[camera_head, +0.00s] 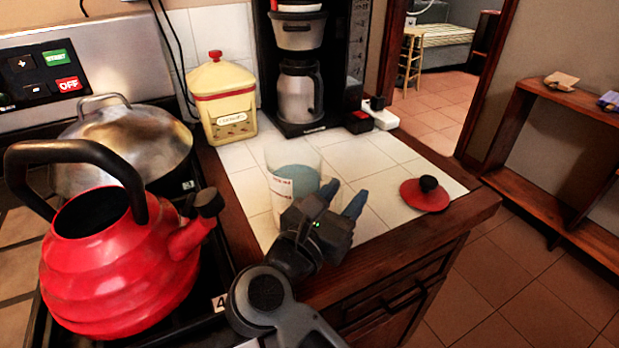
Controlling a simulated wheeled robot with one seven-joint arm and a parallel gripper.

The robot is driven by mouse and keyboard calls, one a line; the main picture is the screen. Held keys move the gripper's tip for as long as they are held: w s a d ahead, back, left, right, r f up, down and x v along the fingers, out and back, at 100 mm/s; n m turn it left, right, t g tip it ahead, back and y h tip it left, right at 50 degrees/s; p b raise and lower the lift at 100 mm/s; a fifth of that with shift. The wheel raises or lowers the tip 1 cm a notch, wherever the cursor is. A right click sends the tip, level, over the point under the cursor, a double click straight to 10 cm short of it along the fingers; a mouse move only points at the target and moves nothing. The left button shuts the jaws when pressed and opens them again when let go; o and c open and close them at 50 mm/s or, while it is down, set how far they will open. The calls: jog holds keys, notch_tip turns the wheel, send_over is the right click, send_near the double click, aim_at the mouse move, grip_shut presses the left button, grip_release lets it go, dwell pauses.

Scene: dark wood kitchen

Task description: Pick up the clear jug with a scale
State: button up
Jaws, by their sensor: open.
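The clear jug (281,157) stands upright on the white tiled counter, with red markings on its side and a bluish tint inside. My gripper (341,196) is just in front of it and to its right, with two blue-tipped fingers spread open. The gripper overlaps the jug's lower right part in the picture, so that part is hidden. I cannot tell whether a finger touches the jug. Nothing shows between the fingers except counter tiles.
A red kettle (120,262) and a lidded pot (125,148) stand on the stove at left. A yellow canister (221,104) and a coffee maker (298,85) stand behind the jug. A red lid (424,196) lies right, near the counter edge.

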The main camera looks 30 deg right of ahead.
jog(key=shift+d, duration=0.1)
grip_shut()
dwell(0.3)
dwell(1.1)
